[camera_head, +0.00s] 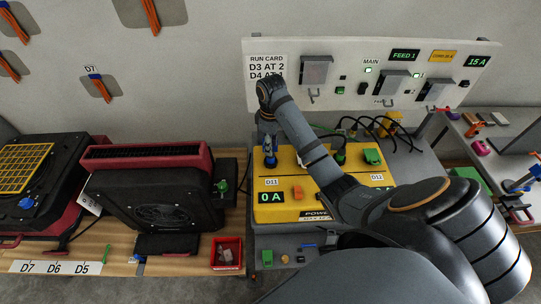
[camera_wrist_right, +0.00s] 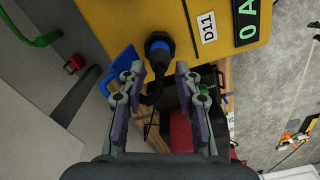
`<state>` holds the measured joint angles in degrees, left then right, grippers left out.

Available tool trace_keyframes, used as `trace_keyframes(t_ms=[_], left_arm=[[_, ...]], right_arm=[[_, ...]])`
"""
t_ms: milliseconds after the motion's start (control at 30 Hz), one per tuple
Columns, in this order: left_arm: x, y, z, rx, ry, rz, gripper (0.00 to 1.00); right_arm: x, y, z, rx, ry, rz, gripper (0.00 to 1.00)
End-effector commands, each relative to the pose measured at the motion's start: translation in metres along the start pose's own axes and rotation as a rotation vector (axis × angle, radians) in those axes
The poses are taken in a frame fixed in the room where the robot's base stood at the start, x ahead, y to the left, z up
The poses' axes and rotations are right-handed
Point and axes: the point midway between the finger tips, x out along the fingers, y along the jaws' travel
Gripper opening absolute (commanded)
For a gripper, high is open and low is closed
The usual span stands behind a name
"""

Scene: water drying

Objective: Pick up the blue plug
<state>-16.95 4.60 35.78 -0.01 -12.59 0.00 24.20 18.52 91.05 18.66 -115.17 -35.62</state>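The blue plug (camera_head: 270,161) stands in the D11 side of the yellow power box (camera_head: 300,214). It shows black and blue in the right wrist view (camera_wrist_right: 159,45), upright in the box's top face. My right gripper (camera_head: 268,143) hangs over it, pointing down. In the right wrist view my right gripper (camera_wrist_right: 158,80) is open, with its two fingers apart and the plug between and just beyond the fingertips. No contact is visible. My left gripper is not in view.
A green plug (camera_head: 372,156) is at the D12 side of the box. Black cables (camera_head: 375,124) loop behind. A black and red dryer (camera_head: 150,190) stands to the left, with a small red bin (camera_head: 227,252) in front. The run card panel (camera_head: 350,75) rises behind.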

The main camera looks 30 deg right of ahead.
Motion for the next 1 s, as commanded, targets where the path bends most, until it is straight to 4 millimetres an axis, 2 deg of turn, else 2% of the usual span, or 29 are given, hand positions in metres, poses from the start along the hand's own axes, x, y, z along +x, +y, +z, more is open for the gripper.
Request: trace_keyframes(t_ms=[33, 133, 167, 200, 300, 467, 733, 1000], left_arm=[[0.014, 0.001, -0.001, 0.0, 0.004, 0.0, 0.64], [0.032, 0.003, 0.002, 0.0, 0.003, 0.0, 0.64], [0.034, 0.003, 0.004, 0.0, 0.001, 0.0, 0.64], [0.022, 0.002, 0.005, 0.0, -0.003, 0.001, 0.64], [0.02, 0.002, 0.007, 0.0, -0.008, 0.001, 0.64], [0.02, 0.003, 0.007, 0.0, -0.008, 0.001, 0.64], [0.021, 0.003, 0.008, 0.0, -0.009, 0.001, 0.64], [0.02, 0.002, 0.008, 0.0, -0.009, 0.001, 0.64]], right_arm=[[0.014, 0.0, -0.001, 0.0, -0.001, -0.001, 0.33], [0.032, 0.001, -0.002, 0.0, -0.001, -0.001, 0.33], [0.035, 0.001, -0.002, 0.0, -0.001, -0.001, 0.33], [0.034, 0.001, -0.002, 0.0, -0.003, -0.003, 0.33], [0.044, 0.001, -0.002, -0.001, -0.002, -0.002, 0.33], [0.046, 0.001, -0.002, -0.001, 0.0, 0.0, 0.33], [0.046, 0.001, -0.002, 0.0, 0.0, 0.0, 0.0], [0.045, 0.001, -0.002, 0.0, 0.0, 0.0, 0.0]])
